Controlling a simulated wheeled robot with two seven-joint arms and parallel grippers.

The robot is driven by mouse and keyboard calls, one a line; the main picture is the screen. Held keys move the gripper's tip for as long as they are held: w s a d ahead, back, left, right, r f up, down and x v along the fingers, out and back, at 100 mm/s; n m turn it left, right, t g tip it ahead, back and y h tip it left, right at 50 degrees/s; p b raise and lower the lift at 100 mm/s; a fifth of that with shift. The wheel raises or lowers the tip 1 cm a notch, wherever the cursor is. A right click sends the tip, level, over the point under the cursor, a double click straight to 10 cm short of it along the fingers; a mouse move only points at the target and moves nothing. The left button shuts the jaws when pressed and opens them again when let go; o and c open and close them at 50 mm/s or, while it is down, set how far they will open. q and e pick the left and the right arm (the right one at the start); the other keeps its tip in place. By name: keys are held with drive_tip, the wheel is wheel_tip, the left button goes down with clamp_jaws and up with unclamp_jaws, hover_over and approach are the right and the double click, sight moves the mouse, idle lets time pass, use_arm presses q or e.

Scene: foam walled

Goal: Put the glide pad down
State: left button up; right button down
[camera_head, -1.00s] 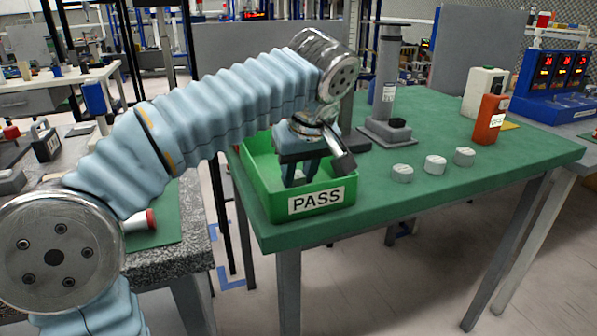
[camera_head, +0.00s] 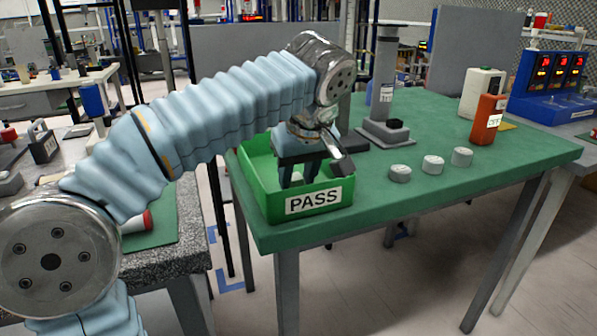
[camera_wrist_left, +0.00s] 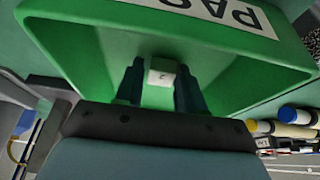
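A small pale glide pad (camera_wrist_left: 160,77) with a dark mark on its face shows between the fingertips of my left gripper in the left wrist view. My left gripper (camera_wrist_left: 160,82) has a finger against each side of it. The pad is inside the green PASS bin (camera_wrist_left: 85,45), low near its floor; I cannot tell whether it touches the floor. In the head view my left gripper (camera_head: 298,177) reaches down into the bin (camera_head: 247,190), with its fingertips partly hidden by the front wall. My right gripper is not in view.
The bin stands at the left corner of a green table (camera_head: 440,185). Several pale round pads (camera_head: 433,165) lie to its right. Behind are a grey stand (camera_head: 386,130), an orange bottle (camera_head: 488,118) and a white container (camera_head: 484,92). The table's front right is clear.

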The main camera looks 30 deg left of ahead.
use_arm(q)
drive_tip(key=p+v, duration=0.3)
drive_tip(key=v, duration=0.9)
drive_tip(key=shift+r, duration=0.15)
drive_tip(key=shift+a, duration=0.1)
